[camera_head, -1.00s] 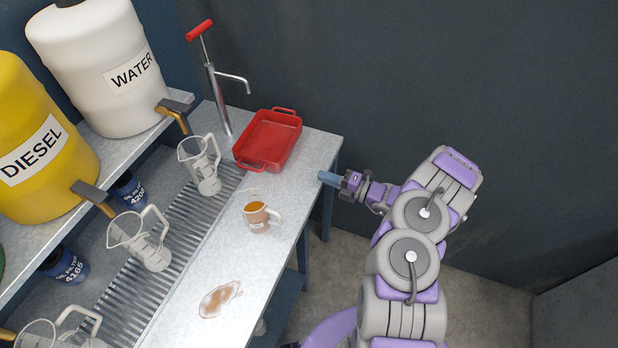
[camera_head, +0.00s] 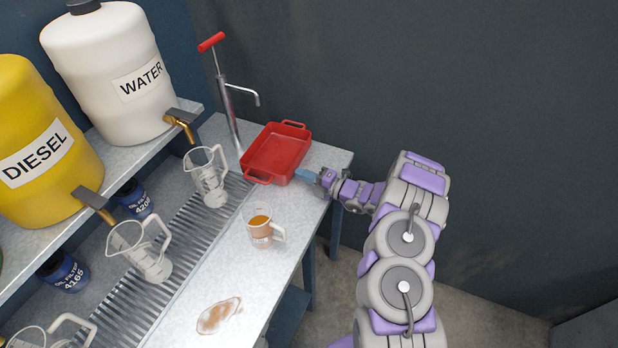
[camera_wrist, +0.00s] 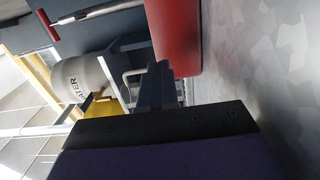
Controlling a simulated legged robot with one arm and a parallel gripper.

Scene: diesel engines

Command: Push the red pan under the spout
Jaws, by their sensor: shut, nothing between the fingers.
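The red pan (camera_head: 276,154) sits on the metal bench top near its far corner, with a handle at each end. The pump's spout (camera_head: 249,92) sticks out to the right from a silver hand pump (camera_head: 231,115) with a red T-handle. In the wrist view the pan (camera_wrist: 178,35) is close, just past my fingertips (camera_wrist: 162,72).
A mug (camera_head: 261,229) of brown liquid stands in front of the pan. A clear jug (camera_head: 208,177) stands left of the pan on the slatted drain (camera_head: 150,262). A brown spill (camera_head: 218,315) lies on the bench. The dark wall (camera_head: 420,80) is behind.

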